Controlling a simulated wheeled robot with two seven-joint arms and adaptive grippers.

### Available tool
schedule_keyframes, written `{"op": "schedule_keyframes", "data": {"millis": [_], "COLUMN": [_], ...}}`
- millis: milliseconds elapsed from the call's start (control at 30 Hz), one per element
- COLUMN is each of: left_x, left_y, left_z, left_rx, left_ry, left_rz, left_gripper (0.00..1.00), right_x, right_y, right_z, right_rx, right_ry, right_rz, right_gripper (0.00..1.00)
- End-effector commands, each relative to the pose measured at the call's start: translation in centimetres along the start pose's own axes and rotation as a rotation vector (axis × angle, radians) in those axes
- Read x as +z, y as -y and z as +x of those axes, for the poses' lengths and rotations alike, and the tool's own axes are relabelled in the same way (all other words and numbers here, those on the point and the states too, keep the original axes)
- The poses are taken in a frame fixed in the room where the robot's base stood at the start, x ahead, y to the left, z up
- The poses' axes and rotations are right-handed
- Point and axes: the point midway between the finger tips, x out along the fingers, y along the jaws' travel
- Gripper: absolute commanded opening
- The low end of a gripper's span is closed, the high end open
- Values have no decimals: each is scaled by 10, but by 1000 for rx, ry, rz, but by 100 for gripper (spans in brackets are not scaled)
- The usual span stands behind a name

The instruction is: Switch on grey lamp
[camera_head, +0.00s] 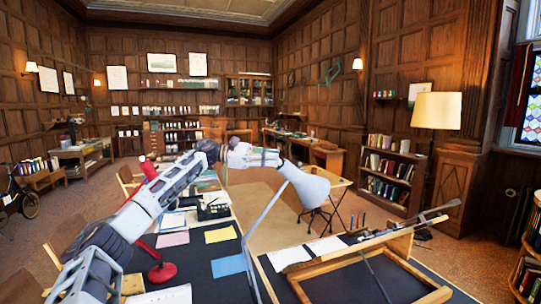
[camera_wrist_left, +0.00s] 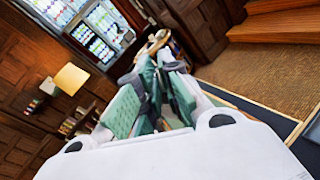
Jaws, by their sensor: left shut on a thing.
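The grey lamp (camera_head: 308,188) stands at the middle of the head view, its conical shade tilted down to the right on a thin grey arm. No glow shows from the shade, and its underside is hidden. My left gripper (camera_head: 274,158) reaches in from the left, with its tips at the narrow upper end of the shade. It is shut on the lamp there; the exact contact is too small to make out. In the left wrist view, the green-padded fingers (camera_wrist_left: 153,100) are close together, and what is between them is unclear. My right gripper is not in view.
A red lamp (camera_head: 163,271) stands on the desk beneath my left arm. A tilted drafting board (camera_head: 330,263) with a dark bar fills the front right. Coloured papers (camera_head: 221,234) lie on the desk. A floor lamp (camera_head: 437,110) stands at the right, beside a bookcase (camera_head: 388,178).

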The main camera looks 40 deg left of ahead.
Motion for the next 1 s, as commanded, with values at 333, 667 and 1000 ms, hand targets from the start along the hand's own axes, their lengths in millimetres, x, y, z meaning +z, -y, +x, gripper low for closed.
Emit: {"op": "schedule_keyframes", "data": {"millis": [333, 667, 1000], "left_x": [3, 2, 1], "left_y": [-2, -2, -1], "left_z": [1, 1, 1], "left_rx": [-111, -210, -281], "left_ry": [4, 4, 2], "left_rz": [126, 241, 321], "left_gripper": [0, 0, 0], "right_x": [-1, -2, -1], "right_y": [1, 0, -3], "right_z": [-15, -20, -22], "right_rx": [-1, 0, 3], "right_ry": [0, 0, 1], "right_rz": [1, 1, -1], "right_gripper": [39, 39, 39]}}
